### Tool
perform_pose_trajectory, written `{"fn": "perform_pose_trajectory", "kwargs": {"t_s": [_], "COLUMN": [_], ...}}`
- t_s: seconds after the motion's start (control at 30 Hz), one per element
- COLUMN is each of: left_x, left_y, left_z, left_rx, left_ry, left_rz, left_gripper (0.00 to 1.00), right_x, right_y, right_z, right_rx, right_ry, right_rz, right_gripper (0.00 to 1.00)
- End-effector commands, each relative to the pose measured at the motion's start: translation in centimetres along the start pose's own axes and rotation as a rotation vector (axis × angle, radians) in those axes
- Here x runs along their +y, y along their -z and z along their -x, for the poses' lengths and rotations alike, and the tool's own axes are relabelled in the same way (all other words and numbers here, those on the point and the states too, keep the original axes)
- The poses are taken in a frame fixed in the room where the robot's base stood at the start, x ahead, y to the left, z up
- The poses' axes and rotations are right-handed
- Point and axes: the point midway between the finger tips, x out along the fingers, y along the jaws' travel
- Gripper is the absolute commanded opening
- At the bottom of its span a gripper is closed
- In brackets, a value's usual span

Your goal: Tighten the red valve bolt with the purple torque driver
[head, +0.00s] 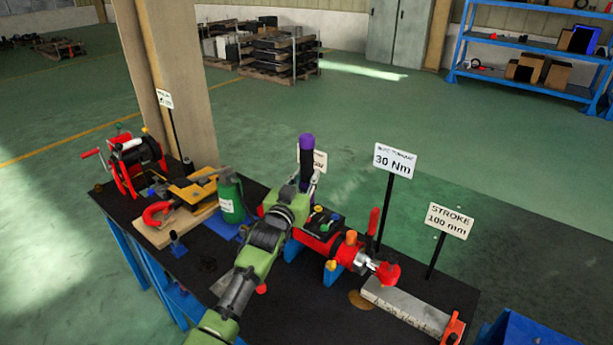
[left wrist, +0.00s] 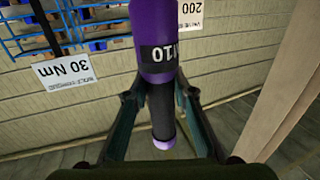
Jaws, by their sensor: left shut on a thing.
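The purple torque driver (head: 306,150) stands roughly upright in my left gripper (head: 305,180), above the black bench. In the left wrist view the driver (left wrist: 160,45) has a dark band marked "10", a black lower section and a pale purple end. The left gripper's fingers (left wrist: 160,115) are closed around it. Below and right of the gripper, a dark valve block (head: 322,222) with small coloured caps sits on a red cylinder (head: 318,243). I cannot tell which cap is the red valve bolt; my arm hides part of the block. My right gripper is out of view.
A "30 Nm" sign (head: 395,161) and a "STROKE 100 mm" sign (head: 447,220) rise on thin posts at the right. A stone pillar stands behind the bench.

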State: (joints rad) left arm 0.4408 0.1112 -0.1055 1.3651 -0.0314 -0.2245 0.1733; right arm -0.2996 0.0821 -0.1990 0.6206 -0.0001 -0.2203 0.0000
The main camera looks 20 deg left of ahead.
Motion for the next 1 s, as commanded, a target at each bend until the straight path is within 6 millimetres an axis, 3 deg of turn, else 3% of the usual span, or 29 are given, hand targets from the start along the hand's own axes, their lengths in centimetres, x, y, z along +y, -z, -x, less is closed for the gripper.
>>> {"fn": "perform_pose_trajectory", "kwargs": {"t_s": [0.03,0.6,1.0], "left_x": [0.0,-0.3,0.1], "left_y": [0.7,0.8,0.7], "left_z": [-0.1,0.0,0.0], "left_rx": [0.012,0.011,0.018], "left_ry": [-0.001,-0.088,-0.215], "left_rz": [0.0,-0.008,-0.004], "left_gripper": [0.0,0.0,0.0], "right_x": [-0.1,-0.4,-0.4], "right_y": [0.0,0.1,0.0], "right_z": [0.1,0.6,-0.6], "right_rx": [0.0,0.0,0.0], "right_ry": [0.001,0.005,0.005], "right_rz": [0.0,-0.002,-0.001], "right_gripper": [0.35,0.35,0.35]}}
